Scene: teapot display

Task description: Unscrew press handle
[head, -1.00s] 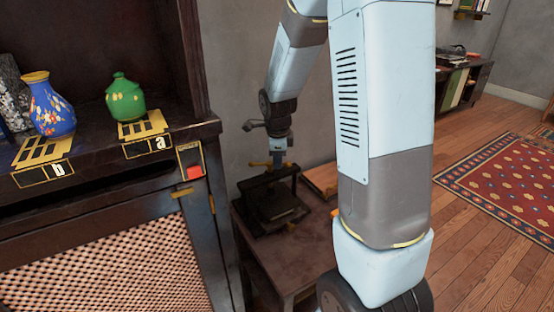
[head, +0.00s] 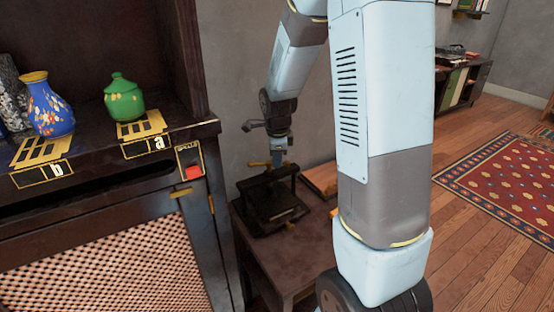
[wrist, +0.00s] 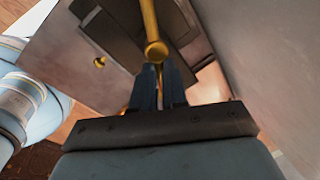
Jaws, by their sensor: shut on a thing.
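The dark press (head: 270,205) stands on a small wooden table against the wall. Its brass handle (head: 258,164) shows at the top, beside my gripper (head: 279,163), which reaches down from above. In the wrist view, the handle (wrist: 150,22) is a brass bar with a rounded end, just beyond the fingertips. My gripper (wrist: 160,72) is shut on the handle, its blue-grey fingers close together with brass between them. The fingers hide part of the handle, and the screw below is not clear.
The grey wall is close behind. Open floor lies right.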

